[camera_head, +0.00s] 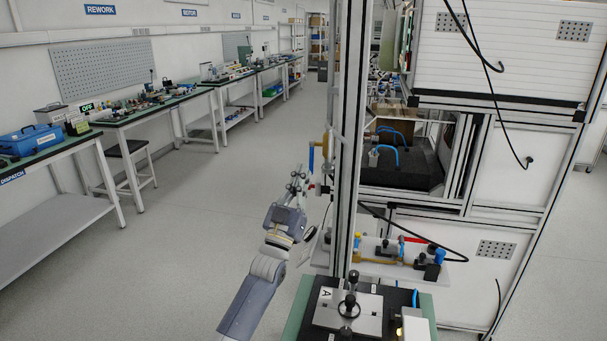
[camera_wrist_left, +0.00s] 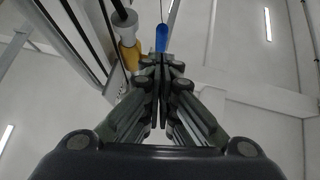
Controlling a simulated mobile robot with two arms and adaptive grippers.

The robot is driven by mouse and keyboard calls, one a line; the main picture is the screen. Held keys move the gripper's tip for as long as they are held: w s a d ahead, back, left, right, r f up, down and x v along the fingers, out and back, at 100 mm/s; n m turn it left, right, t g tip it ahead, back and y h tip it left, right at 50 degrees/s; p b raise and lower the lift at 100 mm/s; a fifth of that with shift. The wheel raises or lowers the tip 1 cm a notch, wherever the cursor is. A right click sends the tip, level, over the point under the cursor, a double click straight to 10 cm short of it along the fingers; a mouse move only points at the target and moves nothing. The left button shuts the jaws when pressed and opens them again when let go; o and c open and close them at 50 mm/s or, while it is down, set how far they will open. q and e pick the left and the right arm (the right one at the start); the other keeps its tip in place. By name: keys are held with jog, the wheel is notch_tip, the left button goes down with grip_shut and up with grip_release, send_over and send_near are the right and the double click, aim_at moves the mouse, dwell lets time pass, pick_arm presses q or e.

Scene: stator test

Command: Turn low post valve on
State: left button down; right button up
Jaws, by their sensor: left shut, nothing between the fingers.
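The tall aluminium post (camera_head: 347,120) stands right of centre in the head view. A brass valve part with an orange-yellow piece (camera_head: 312,158) sits on its left side. Just below it is a small fitting with a red part (camera_head: 319,188). My left gripper (camera_head: 301,173) is shut and empty, just left of these fittings, fingers pointing up. I cannot tell whether it touches them. In the left wrist view the shut fingertips (camera_wrist_left: 161,62) lie just below a blue handle-like piece (camera_wrist_left: 161,38), right of a yellow fitting (camera_wrist_left: 130,53). My right gripper is not in view.
A shelf with brass pipework and a red lever (camera_head: 412,239) is right of the post. A black fixture with a knobbed plate (camera_head: 347,310) is at bottom centre. Workbenches (camera_head: 120,118) line the left wall. The floor (camera_head: 190,240) left of my arm is clear.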

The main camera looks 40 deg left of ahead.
pick_arm(q)
jog(key=shift+w+a, duration=0.15)
jog(key=shift+w, duration=0.25)
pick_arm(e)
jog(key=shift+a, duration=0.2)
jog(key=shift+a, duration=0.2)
pick_arm(q)
jog(key=shift+w+f, duration=0.1)
jog(key=shift+w+a+f+b, duration=0.15)
jog(key=shift+w+a+b, duration=0.15)
jog(key=shift+w+b, duration=0.35)
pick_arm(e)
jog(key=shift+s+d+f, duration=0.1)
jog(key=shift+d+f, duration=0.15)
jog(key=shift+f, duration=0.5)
pick_arm(q)
jog(key=shift+s, duration=0.1)
